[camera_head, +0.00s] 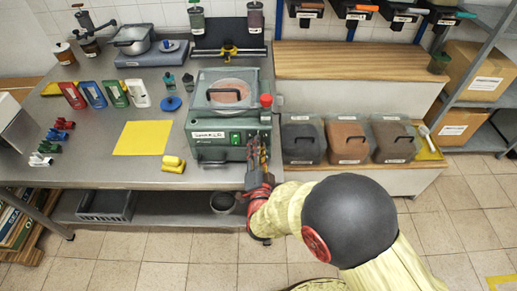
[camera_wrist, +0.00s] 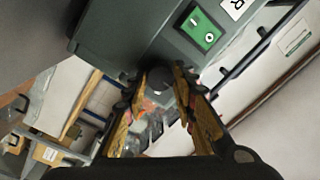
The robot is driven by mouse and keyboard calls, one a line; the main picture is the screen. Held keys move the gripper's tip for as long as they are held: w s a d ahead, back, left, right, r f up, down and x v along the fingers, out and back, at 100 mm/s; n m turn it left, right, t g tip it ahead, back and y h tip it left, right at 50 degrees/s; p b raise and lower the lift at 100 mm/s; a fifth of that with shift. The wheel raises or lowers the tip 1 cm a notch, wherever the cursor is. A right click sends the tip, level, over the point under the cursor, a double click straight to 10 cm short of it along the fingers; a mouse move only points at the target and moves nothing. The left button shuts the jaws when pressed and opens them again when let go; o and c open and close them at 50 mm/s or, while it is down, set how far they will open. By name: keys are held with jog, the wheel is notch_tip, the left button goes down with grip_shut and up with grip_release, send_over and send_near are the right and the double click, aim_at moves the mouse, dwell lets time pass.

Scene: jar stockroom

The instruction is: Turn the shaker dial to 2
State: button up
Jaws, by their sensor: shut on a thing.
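My gripper (camera_head: 258,150) is at the right end of the shaker's front. In the wrist view, my gripper's fingers (camera_wrist: 163,86) are closed around the dark round dial (camera_wrist: 157,80), one on each side. The dial's marks and setting cannot be read. In the head view my gripper hides the dial.
Lidded bins (camera_head: 300,140) stand to the right. A yellow mat (camera_head: 142,138) and a yellow clamp-like object (camera_head: 173,164) lie to the left. A lower shelf holds a grey crate (camera_head: 106,205).

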jog(key=o, duration=1.2)
jog(key=shift+c, duration=0.2)
jog(key=shift+r+n+p, duration=0.1)
jog(key=shift+n+p, duration=0.2)
jog(key=shift+p, duration=0.1)
